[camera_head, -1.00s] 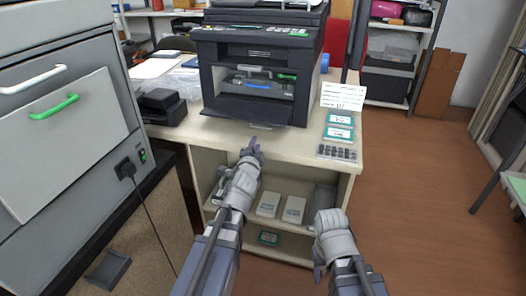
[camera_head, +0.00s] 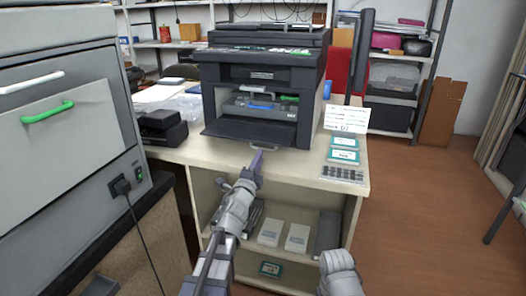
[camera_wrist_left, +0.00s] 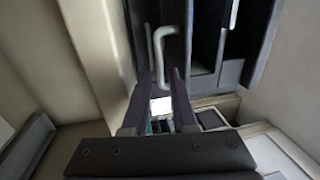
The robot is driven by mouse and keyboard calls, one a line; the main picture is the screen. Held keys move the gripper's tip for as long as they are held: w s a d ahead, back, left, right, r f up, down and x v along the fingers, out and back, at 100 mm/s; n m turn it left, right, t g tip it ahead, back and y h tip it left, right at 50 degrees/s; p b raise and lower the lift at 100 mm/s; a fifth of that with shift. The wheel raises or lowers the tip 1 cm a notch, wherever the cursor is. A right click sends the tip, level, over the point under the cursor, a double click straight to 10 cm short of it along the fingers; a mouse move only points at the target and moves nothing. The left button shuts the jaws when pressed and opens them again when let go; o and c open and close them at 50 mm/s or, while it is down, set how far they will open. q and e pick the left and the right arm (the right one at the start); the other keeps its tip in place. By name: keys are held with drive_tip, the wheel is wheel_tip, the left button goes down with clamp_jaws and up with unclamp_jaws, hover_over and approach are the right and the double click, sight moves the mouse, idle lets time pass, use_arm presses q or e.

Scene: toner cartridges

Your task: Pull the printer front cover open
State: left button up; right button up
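The dark printer (camera_head: 268,85) stands on the counter. Its front cover (camera_head: 250,133) is folded down and juts forward, with the inside of the printer showing. A pale loop handle (camera_head: 264,147) is at the cover's front edge. My left gripper (camera_head: 257,160) is just in front of and below this edge. In the left wrist view, its two dark fingers (camera_wrist_left: 158,97) are apart, with the lower end of the handle (camera_wrist_left: 160,45) between or just beyond their tips; contact cannot be told. My right arm shows at the bottom, but its gripper fingers are not visible.
A grey cabinet (camera_head: 60,150) with a green handle stands close on the left. Teal-labelled boxes (camera_head: 344,156), a keypad (camera_head: 342,174) and a paper sign (camera_head: 346,119) are right of the printer. Shelves with boxes (camera_head: 297,237) lie below. Open floor (camera_head: 430,220) is at the right.

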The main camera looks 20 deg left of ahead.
sight(248, 137)
use_arm(q)
drive_tip(key=w, duration=0.2)
drive_tip(key=w+r, duration=0.1)
drive_tip(key=w, duration=0.1)
drive_tip(key=shift+w+p, duration=0.35)
drive_tip(key=shift+w, duration=0.05)
clamp_jaws()
idle(1.0)
